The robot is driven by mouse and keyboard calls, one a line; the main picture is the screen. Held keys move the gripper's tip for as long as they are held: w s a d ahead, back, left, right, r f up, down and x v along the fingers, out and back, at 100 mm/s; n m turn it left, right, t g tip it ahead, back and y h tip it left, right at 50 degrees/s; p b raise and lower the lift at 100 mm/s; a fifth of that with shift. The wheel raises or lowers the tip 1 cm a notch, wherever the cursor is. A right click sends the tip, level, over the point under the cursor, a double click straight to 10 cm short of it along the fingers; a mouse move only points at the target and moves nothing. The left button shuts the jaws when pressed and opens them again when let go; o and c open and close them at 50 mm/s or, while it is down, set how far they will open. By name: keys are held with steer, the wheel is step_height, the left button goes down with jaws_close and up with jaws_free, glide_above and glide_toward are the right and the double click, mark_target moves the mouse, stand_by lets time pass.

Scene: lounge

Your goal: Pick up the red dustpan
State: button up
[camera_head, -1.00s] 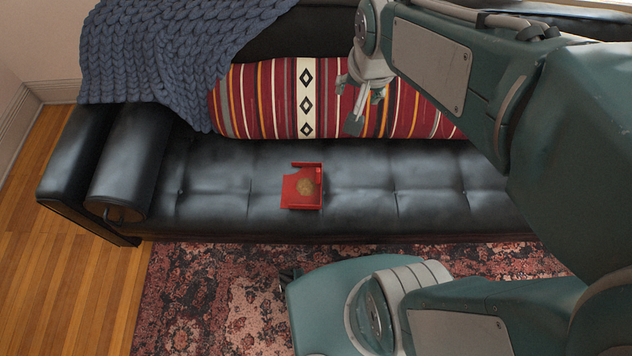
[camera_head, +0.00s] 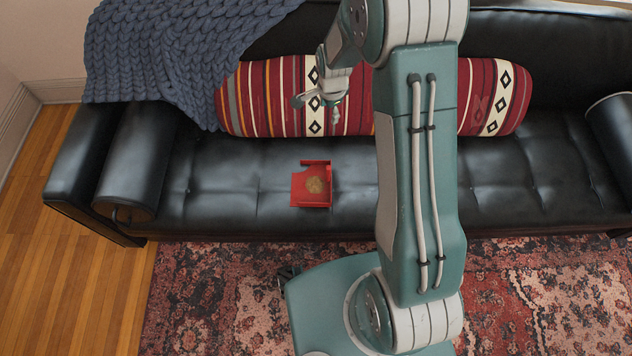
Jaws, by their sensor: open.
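The red dustpan (camera_head: 299,187) lies on the black sofa seat, left of the picture's middle. It has a brownish round patch on its right part. My gripper (camera_head: 318,101) is open and empty. It shows in front of the striped cushion, above and behind the dustpan in the picture, and apart from it. My arm covers part of the sofa seat and cushion to the right of the dustpan.
The black sofa (camera_head: 235,190) has a long striped cushion (camera_head: 262,98) along its back and a blue knitted blanket (camera_head: 165,50) over its left back. A patterned rug (camera_head: 215,290) lies in front. The seat around the dustpan is clear.

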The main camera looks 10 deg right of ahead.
mark_target(327, 173)
steer(key=f+m, duration=0.2)
steer(key=f, duration=0.7)
steer(key=f+m+g, duration=0.1)
steer(key=f+m, duration=0.1)
steer(key=f, duration=0.7)
steer(key=s+d+f+m, duration=0.1)
steer(key=f, duration=0.7)
steer(key=shift+f+m+g, duration=0.3)
steer(key=shift+f+m, duration=0.1)
steer(key=shift+a+f, duration=0.2)
steer(key=shift+f, duration=1.25)
steer(key=shift+a+f, duration=0.15)
steer(key=shift+f, duration=1.3)
jaws_close()
